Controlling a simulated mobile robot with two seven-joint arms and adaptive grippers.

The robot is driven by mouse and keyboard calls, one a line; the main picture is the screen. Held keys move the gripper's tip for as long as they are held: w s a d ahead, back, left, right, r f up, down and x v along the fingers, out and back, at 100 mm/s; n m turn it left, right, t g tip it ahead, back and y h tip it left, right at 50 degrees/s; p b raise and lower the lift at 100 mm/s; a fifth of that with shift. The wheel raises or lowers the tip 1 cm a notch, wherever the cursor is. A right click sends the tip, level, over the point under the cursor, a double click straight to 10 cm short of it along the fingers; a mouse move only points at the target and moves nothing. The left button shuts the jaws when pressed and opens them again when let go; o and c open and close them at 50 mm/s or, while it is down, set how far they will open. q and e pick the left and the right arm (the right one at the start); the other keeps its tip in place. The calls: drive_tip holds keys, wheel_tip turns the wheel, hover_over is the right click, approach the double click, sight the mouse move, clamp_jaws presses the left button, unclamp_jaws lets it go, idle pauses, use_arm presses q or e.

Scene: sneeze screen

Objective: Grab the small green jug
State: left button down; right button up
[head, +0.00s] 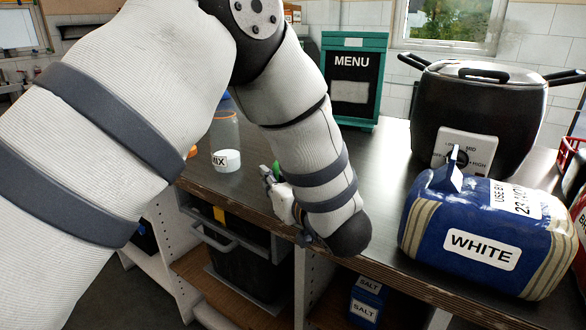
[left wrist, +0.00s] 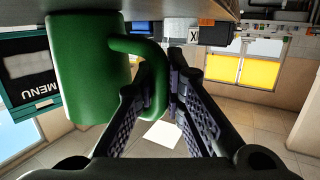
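The small green jug (left wrist: 88,65) is large and close in the left wrist view, which is upside down. It stands upright on the counter, and its curved handle points toward my left gripper (left wrist: 161,78). The two dark fingers are one on each side of the handle, closed in against it, one of them inside the handle loop. In the head view my left forearm hides nearly all of the jug; only a sliver of green (head: 277,169) shows beside it. My right gripper is in neither view.
On the dark counter (head: 375,165) are a blue WHITE bread bag (head: 480,243), a black soup kettle (head: 475,110), a green-framed MENU board (head: 353,80) and a white-labelled tub (head: 226,160). Bins and blue SALT boxes (head: 366,300) are below.

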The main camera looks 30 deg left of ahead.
use_arm(q)
drive_tip(key=shift+r, duration=2.55)
